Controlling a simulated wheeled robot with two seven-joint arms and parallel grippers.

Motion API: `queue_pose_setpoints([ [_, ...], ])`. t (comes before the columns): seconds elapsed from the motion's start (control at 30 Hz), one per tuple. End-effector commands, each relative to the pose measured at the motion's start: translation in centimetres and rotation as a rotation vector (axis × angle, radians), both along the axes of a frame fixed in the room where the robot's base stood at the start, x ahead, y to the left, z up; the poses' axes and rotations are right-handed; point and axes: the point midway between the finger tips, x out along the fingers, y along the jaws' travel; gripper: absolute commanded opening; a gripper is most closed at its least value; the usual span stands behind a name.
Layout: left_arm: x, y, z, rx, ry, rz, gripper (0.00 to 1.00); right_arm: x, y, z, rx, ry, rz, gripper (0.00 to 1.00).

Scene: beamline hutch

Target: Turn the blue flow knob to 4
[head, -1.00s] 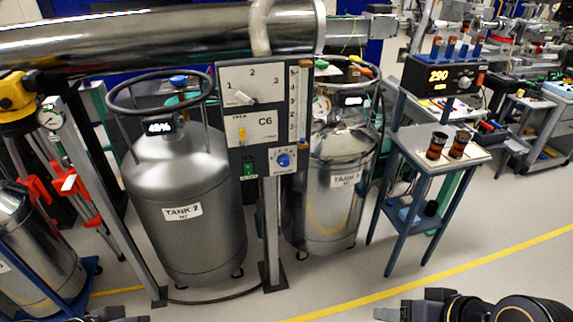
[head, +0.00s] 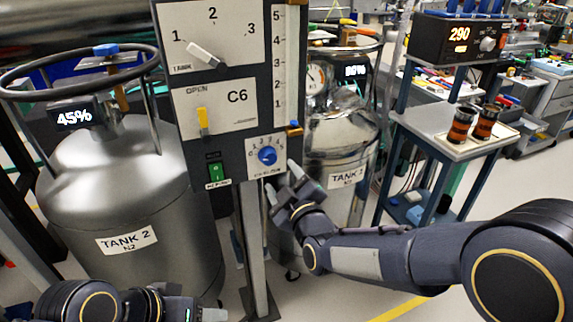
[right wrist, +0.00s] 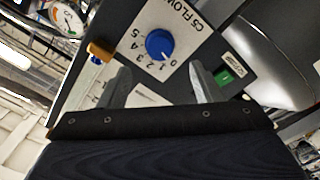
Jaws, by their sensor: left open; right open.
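The blue flow knob (head: 267,155) sits on a white dial plate at the lower right of the grey control panel (head: 234,130). In the right wrist view the knob (right wrist: 160,45) stands ahead of and between my fingers, with numbers 0 to 5 around it; its exact setting is hard to read. My right gripper (head: 281,178) is open and empty, just below and right of the knob, apart from it. Its two fingers also show in the right wrist view (right wrist: 160,88). My left gripper (head: 212,315) is at the bottom edge of the head view, partly cut off, open, far from the panel.
The panel also carries a tank selector lever (head: 207,55), a yellow-handled valve (head: 203,122), a green switch (head: 215,172) and a vertical scale with a blue slider (head: 293,128). Tank 2 (head: 110,200) stands left. A side table (head: 430,120) with dark jars stands right.

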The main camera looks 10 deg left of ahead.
Motion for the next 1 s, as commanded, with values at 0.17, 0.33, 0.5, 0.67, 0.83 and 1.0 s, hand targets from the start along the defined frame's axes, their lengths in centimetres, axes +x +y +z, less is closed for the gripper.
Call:
queue_pose_setpoints([
  [0.17,0.0,0.0,0.2,0.000,-0.001,0.000,0.53,1.3,1.2,0.0,-0.004,-0.017,0.001,0.59],
  [0.33,0.0,0.0,0.5,0.000,-0.001,0.000,0.53,3.7,2.8,0.0,-0.004,-0.014,0.001,0.59],
  [0.5,0.0,0.0,0.7,0.000,0.000,0.000,0.53,5.5,4.0,0.0,-0.005,-0.013,0.002,0.59],
  [0.67,0.0,0.0,0.8,0.000,0.000,0.000,0.53,6.3,4.6,0.0,-0.004,-0.012,0.002,0.59],
  [0.83,0.0,0.0,0.7,0.000,0.000,0.000,0.53,6.4,4.6,-0.1,-0.003,-0.011,0.002,0.59],
  [1.0,0.0,0.0,0.7,0.000,0.000,0.000,0.53,6.4,4.6,-0.1,-0.003,-0.011,0.002,0.47],
])
